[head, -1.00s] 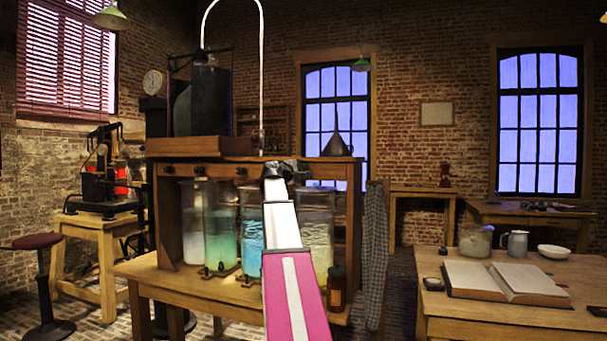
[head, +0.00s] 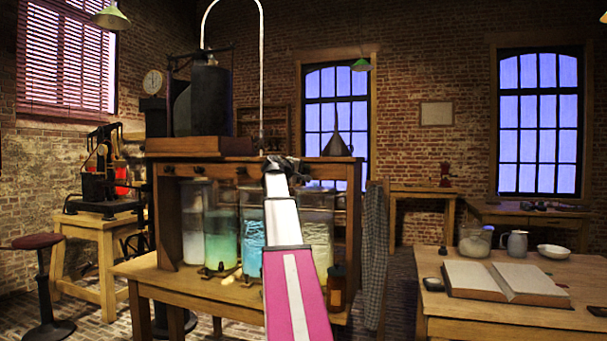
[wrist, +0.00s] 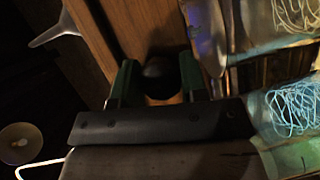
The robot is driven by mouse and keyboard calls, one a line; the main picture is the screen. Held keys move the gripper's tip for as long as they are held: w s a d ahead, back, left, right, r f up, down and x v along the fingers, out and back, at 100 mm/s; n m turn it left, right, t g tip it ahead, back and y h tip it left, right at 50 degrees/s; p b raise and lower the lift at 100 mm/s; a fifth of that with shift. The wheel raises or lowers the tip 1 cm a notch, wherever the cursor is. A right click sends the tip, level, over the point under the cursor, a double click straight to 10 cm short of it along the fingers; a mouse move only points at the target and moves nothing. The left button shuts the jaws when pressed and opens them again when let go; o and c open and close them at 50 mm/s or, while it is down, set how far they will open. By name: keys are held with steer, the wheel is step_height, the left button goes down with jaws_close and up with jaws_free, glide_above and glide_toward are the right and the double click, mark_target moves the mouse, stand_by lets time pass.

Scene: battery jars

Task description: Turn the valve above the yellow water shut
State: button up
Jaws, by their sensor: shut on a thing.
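A wooden cabinet (head: 180,165) has a row of dark knobs along its top rail, above glass jars. The jar of yellow water (head: 318,230) is at the right, partly behind my arm. Left of it are a blue jar (head: 252,232), a green jar (head: 221,235) and a whitish jar (head: 194,222). My gripper (wrist: 158,76) is at the rail, its green fingers on either side of a round black valve knob (wrist: 160,72), shut on it. In the head view my wrist hides this knob, so its turn angle cannot be told. Strands show in two jars beside it in the wrist view.
A brown bottle (head: 337,288) stands at the right front of the cabinet's table, close to my arm. A cloth (head: 375,250) hangs beside it. Another table with an open book (head: 505,280) is at the right. A stool (head: 43,242) stands at the left.

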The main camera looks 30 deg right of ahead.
steer(key=shift+f, duration=0.15)
steer(key=o, duration=0.9)
